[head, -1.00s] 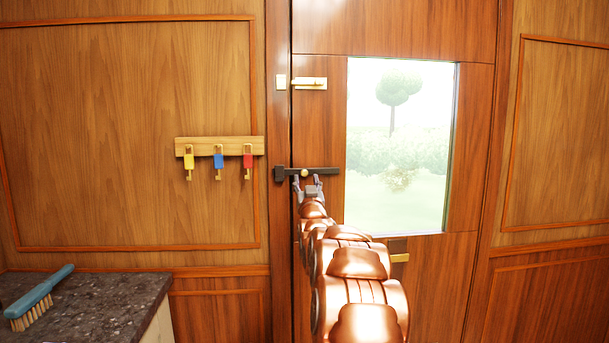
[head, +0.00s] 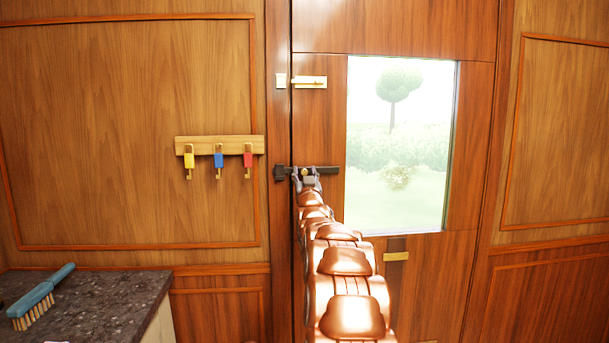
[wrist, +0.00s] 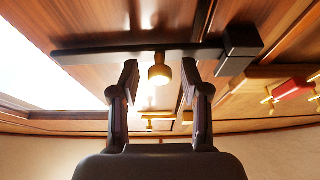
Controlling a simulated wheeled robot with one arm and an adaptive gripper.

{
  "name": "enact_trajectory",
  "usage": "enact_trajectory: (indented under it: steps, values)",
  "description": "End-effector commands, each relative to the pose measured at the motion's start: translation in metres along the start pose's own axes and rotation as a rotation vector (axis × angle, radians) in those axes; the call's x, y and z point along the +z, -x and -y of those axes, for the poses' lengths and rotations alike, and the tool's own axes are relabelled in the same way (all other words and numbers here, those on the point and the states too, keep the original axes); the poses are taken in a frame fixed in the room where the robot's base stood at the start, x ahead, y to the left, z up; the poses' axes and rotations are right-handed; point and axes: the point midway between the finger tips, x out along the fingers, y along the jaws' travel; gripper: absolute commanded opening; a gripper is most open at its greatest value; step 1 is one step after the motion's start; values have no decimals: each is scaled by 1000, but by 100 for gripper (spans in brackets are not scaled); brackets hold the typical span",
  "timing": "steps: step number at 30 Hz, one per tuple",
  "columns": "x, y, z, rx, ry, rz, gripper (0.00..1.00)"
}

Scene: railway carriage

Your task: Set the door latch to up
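The door latch is a dark bar (head: 329,170) lying level across the left edge of the wooden door. A small brass knob sits on it, and its left end meets a dark block (head: 280,173) on the frame. The wrist view is upside down; there the bar (wrist: 85,56), knob (wrist: 159,74) and block (wrist: 240,47) show clearly. My gripper (head: 306,174) is at the knob. In the wrist view my gripper (wrist: 159,82) is open, one finger on each side of the knob, with visible gaps. The fingers partly hide the knob in the head view.
A brass bolt (head: 310,83) is higher on the door, and a window (head: 400,140) lies to the right. A key rack (head: 220,145) hangs on the left wall. A brush (head: 42,295) lies on the dark counter (head: 105,300) at lower left.

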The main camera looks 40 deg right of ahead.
Motion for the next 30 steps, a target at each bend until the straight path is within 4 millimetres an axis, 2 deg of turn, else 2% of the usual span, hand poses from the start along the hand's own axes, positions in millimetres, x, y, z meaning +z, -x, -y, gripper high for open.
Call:
enact_trajectory:
  steps: [2,12,26,30]
  values:
    - [0,0,0,0,0,0,35]
    - [0,0,0,0,0,0,0]
    - [0,0,-1,1,-1,0,0]
    - [-1,0,-8,15,-12,0,0]
